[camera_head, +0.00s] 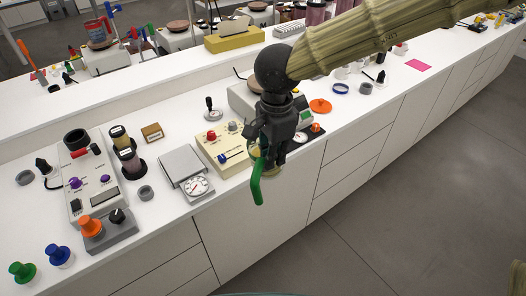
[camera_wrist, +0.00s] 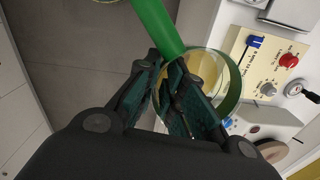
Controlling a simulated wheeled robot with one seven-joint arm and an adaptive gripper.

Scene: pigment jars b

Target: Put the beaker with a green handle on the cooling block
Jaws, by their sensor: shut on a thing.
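My gripper (camera_head: 270,158) points down at the counter's front edge and is shut on the beaker with a green handle (camera_head: 257,186). The handle hangs down past the front edge, and the glass body is mostly hidden by my fingers. In the wrist view the green handle (camera_wrist: 157,28) runs to my fingertips (camera_wrist: 170,72). The clear round beaker body (camera_wrist: 232,88) with a green rim lies right of them, with something yellowish in or behind it. I cannot tell for sure which item is the cooling block.
Left of my gripper are a cream box with knobs (camera_head: 215,158) and a scale with a square plate and dial (camera_head: 181,166). A grey block (camera_head: 124,240) bears orange and black knobs. Free counter shows between the scale and grey block.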

